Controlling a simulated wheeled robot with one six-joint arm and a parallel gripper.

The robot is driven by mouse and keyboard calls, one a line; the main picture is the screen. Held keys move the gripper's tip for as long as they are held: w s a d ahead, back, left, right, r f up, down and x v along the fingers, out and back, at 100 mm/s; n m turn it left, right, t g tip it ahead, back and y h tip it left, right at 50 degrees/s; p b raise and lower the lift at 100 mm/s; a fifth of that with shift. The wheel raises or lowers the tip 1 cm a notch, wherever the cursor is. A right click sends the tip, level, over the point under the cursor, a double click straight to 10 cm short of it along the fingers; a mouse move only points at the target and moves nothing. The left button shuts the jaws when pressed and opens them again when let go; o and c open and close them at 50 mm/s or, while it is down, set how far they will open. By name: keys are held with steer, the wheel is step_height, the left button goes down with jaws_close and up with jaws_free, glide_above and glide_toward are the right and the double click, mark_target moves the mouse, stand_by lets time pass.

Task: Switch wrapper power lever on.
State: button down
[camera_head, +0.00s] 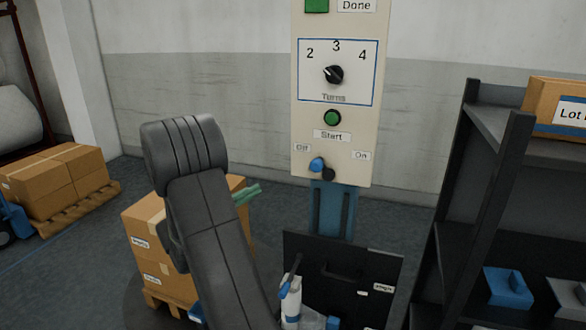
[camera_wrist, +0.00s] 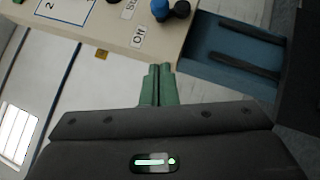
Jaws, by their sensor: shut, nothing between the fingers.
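The wrapper power lever (camera_head: 317,164) has a blue knob beside a black hub, low on the cream control panel (camera_head: 308,125). Its knob leans up and left, toward the "Off" label (camera_head: 302,147); the "On" label (camera_head: 361,155) is to the right. My gripper (camera_head: 256,189) has green fingers, shut and empty, left of the panel and apart from the lever in the picture. In the wrist view, the gripper's fingertips (camera_wrist: 160,67) point toward the panel's lower edge, and the lever's blue knob (camera_wrist: 160,10) shows at the top edge near the "Off" label (camera_wrist: 139,37).
Above the lever are a green Start button (camera_head: 332,118) and a black Turns dial (camera_head: 334,74). A blue column (camera_head: 333,210) stands below the panel. Boxes on a pallet (camera_head: 145,245) sit behind my arm. A dark shelf (camera_head: 465,190) stands at right.

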steer(key=shift+d, duration=0.15)
steer(key=s+d+p+x, duration=0.1)
steer(key=s+p+x, duration=0.1)
steer(key=x, duration=1)
steer(key=shift+d+r+p, duration=0.35)
steer(key=shift+r+p, duration=0.15)
steer(key=shift+p, duration=0.25)
